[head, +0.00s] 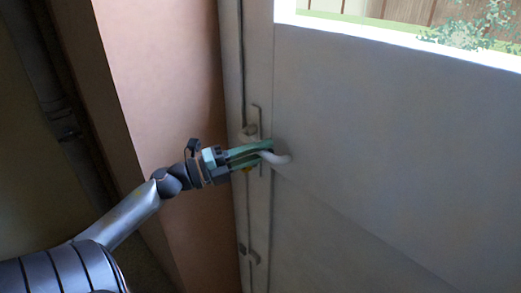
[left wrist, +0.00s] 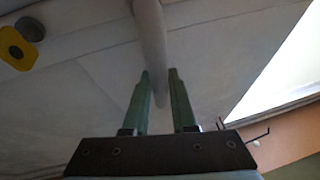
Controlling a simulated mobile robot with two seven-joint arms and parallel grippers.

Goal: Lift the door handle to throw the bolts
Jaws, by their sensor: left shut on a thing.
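The pale door handle (head: 282,159) sticks out to the right from a narrow plate near the edge of the grey-white door (head: 400,130). My left gripper (head: 268,149), with green fingers, is shut on the handle, and its fingers hide part of the lever. In the left wrist view the handle (left wrist: 149,35) comes down from the top and runs between the two fingertips of my left gripper (left wrist: 160,75). The lever looks roughly level, its free end projecting past the fingers. My right gripper is in neither view.
A pinkish wall (head: 160,90) stands left of the door. A bright window (head: 420,25) fills the door's top. A yellow piece with a dark knob (left wrist: 17,47) sits beside the handle in the left wrist view. Thin metal fittings (head: 250,255) sit lower on the door edge.

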